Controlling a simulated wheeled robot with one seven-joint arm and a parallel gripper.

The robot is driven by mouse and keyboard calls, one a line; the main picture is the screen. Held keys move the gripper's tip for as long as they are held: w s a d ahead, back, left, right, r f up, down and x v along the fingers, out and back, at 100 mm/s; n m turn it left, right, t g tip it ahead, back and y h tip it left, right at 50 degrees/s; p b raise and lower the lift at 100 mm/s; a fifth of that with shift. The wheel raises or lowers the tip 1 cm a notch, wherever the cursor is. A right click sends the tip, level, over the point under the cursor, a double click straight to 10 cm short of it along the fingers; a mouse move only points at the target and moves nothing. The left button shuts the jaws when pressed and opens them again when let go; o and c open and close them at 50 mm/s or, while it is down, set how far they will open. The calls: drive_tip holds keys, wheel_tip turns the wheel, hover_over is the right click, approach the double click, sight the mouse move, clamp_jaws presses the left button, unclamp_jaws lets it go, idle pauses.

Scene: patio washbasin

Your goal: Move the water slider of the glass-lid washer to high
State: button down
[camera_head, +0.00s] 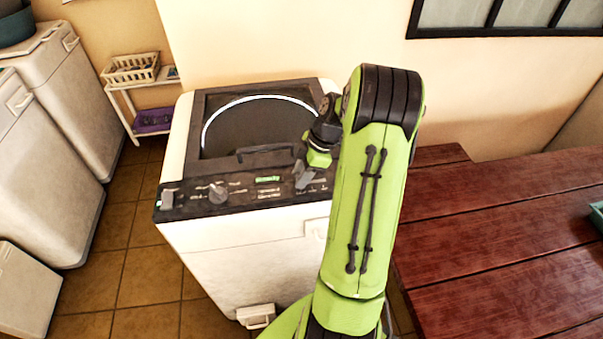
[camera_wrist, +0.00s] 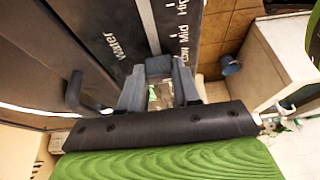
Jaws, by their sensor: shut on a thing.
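The glass-lid washer (camera_head: 245,262) stands left of my arm in the head view, its dark lid with a round glass window (camera_head: 250,128) closed. Its black control panel (camera_head: 178,212) runs along the front edge. In the wrist view the panel bears the word Water and the marks High, Mid and Low beside a pale slot (camera_wrist: 148,25). The dark grey water slider knob (camera_wrist: 158,66) sits at the Low end. My gripper (camera_wrist: 160,88) is shut on this knob, one finger on each side. In the head view my gripper (camera_head: 303,178) is at the panel's right part, partly hiding it.
A round dial (camera_head: 218,192) and a small green display (camera_head: 267,179) sit on the panel left of my gripper. The lid's handle (camera_wrist: 75,92) is close to my gripper's left. A red wooden table (camera_head: 500,220) stands at the right. Other white machines (camera_head: 45,170) stand at the left.

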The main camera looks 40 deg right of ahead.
sight(320, 181)
drive_tip(key=s+d, duration=0.2)
drive_tip(key=d, duration=0.1)
drive_tip(key=s+d, duration=0.1)
drive_tip(key=d, duration=0.1)
drive_tip(key=shift+s+d, duration=0.15)
drive_tip(key=shift+s, duration=0.1)
drive_tip(key=c, duration=0.8)
unclamp_jaws()
drive_tip(key=shift+s+d, duration=0.1)
drive_tip(key=shift+r, duration=0.15)
drive_tip(key=p+v, duration=0.4)
drive_tip(key=v, duration=1.1)
drive_tip(key=shift+r+p, duration=0.3)
drive_tip(key=shift+p, duration=0.1)
